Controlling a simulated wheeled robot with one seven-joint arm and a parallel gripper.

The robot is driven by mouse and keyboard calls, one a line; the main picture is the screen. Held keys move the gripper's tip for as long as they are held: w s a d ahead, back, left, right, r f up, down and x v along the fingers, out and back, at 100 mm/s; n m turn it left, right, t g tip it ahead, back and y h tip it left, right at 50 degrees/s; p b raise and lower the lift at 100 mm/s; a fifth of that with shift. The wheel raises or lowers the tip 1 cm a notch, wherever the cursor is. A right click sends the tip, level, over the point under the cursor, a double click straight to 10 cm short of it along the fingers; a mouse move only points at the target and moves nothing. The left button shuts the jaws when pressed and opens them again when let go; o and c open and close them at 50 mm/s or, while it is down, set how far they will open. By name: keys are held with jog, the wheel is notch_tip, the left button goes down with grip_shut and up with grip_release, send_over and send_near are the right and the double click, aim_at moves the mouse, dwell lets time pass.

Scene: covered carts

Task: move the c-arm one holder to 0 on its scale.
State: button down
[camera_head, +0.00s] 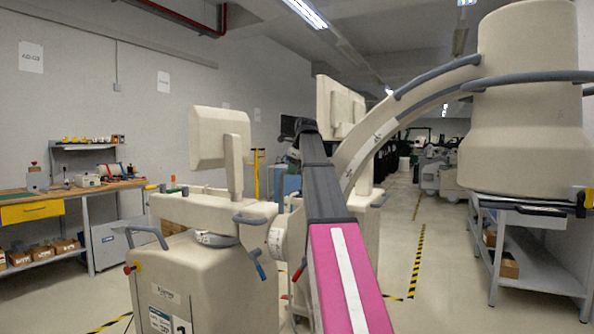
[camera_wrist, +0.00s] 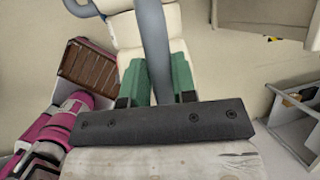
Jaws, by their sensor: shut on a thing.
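The beige c-arm one stands in front of me in the head view, with its cart body (camera_head: 205,285), a horizontal holder (camera_head: 212,208) on top and a large curved arc (camera_head: 385,130). A white scale ring (camera_head: 215,239) sits under the holder; its reading is too small to tell. A second pale round collar (camera_head: 277,243) is at the holder's right end. In the wrist view my gripper (camera_wrist: 155,88) has its green fingers shut on a grey-blue bar (camera_wrist: 152,45) in front of a beige part. In the head view my arm hides the grip.
A large beige drum-shaped housing (camera_head: 530,110) is at the arc's upper right, above a grey trolley (camera_head: 540,268). A workbench (camera_head: 75,190) stands along the left wall. A taped aisle (camera_head: 418,245) shows open floor on the right.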

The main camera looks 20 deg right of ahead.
jog(key=shift+s+a, duration=0.3)
jog(key=shift+s, duration=0.05)
jog(key=c, duration=1.2)
grip_release()
jog(key=shift+o, duration=1.4)
jog(key=shift+w, duration=0.1)
jog(key=shift+d, duration=0.1)
jog(key=shift+o, duration=0.2)
jog(key=shift+w+r, duration=0.1)
jog(key=shift+w, duration=0.05)
jog(key=shift+o, duration=0.8)
jog(key=shift+w+d, duration=0.1)
jog(key=shift+d, duration=0.1)
